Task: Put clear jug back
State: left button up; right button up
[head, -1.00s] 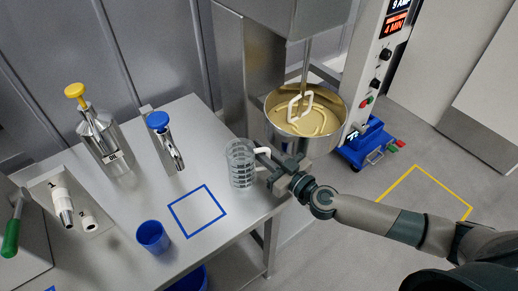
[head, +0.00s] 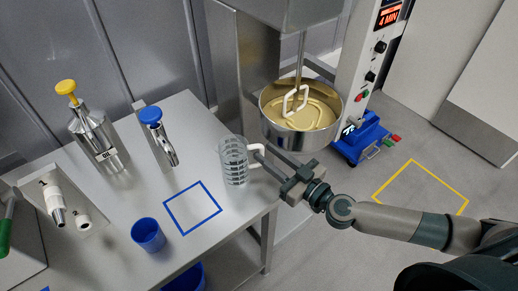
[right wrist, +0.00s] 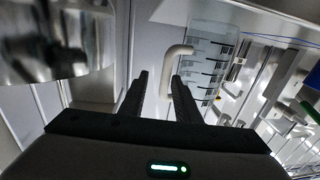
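The clear jug (head: 233,165) with dark level marks and a white handle stands upright on the steel table near its right edge. It is behind and to the right of the blue square outline (head: 193,208), outside it. My right gripper (head: 264,156) is at the handle side, its fingers apart and nothing held. In the right wrist view the fingers (right wrist: 160,77) are spread, with the white handle just beyond the tips, closer to the right finger, and the jug (right wrist: 208,65) behind. My left gripper is not in view.
A mixer bowl (head: 300,128) of dough stands behind my right gripper. A blue cup (head: 148,235), a blue-topped dispenser (head: 158,138) and a yellow-topped oil dispenser (head: 97,135) stand on the table. The blue outline is empty. A yellow outline (head: 432,172) marks the floor.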

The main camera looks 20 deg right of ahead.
jog(key=b+v, duration=0.1)
jog(key=v, duration=0.3)
jog(key=shift+s+d+f, duration=0.15)
jog(key=shift+s, duration=0.05)
jog(key=shift+v, duration=0.8)
